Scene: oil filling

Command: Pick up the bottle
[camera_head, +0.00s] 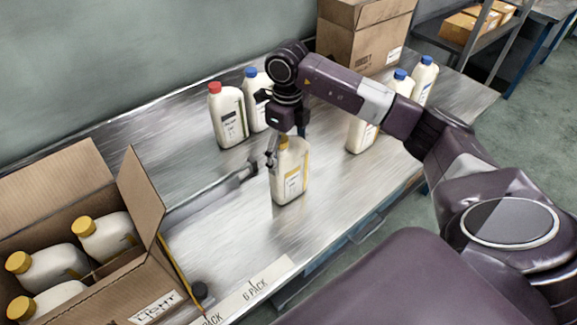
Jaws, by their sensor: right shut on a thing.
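A white bottle with a yellow cap and a yellow-edged label (290,180) is upright at the middle of the metal table (215,220). My right gripper (285,150) comes down from above and is shut on this bottle near its neck. The fingers partly hide the bottle's upper part. I cannot tell whether the bottle's base touches the table. My left gripper is not in view.
An open cardboard box (135,275) at the lower left holds several yellow-capped bottles. A red-capped bottle (228,117) and a blue-capped bottle (257,105) stand behind. More bottles (361,133) stand right, near a large carton (350,38).

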